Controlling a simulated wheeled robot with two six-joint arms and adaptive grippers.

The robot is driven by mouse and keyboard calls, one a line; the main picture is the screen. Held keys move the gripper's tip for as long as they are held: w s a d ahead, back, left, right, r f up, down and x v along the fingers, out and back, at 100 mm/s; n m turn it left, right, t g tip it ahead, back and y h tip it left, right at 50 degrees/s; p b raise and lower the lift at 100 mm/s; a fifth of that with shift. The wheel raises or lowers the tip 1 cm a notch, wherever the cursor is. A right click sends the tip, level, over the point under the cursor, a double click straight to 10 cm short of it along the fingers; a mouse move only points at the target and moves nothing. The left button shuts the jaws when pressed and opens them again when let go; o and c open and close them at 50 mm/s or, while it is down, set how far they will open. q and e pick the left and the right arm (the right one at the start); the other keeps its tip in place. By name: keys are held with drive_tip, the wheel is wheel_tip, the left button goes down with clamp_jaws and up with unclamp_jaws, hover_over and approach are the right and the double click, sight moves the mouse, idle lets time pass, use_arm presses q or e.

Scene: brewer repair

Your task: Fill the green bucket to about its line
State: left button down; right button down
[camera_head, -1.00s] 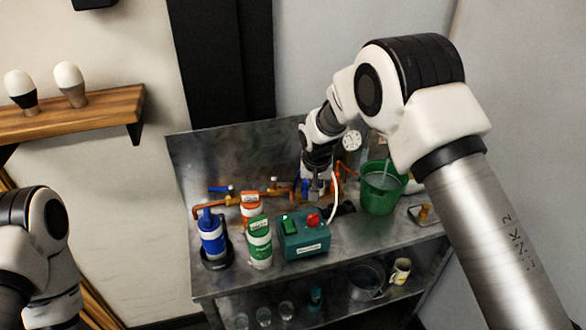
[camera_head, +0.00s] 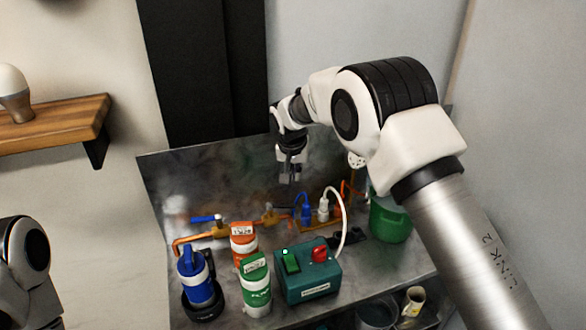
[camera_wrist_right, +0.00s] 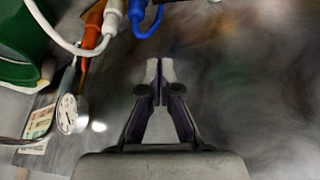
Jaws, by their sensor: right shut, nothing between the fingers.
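The green bucket (camera_head: 391,223) stands at the right of the metal bench, partly hidden behind my right arm. Its inside and its line cannot be seen. Part of it shows at the upper left of the right wrist view (camera_wrist_right: 18,45). My right gripper (camera_head: 291,174) is shut and empty, raised above the pipes in front of the bench's back panel. In the right wrist view its fingertips (camera_wrist_right: 160,82) meet and hold nothing. My left gripper is out of view; only part of the left arm shows at the left edge.
A copper pipe with a blue-handled valve (camera_head: 207,219) runs along the back. A green pump box (camera_head: 307,273) with a red knob, a blue bottle (camera_head: 197,279) and a green-labelled bottle (camera_head: 256,287) stand in front. A gauge (camera_wrist_right: 68,113) is near the bucket.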

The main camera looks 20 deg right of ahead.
sight(296, 184)
drive_tip(key=p+x, duration=0.1)
drive_tip(key=x, duration=0.5)
drive_tip(key=shift+w+p, duration=0.15)
drive_tip(key=shift+p, duration=0.15)
drive_tip(key=s, duration=0.1)
drive_tip(key=s+a+p, duration=0.1)
drive_tip(key=s+f, duration=0.1)
drive_tip(key=shift+s+a, duration=0.3)
drive_tip(key=shift+s+a+r, duration=0.1)
drive_tip(key=shift+s, duration=0.15)
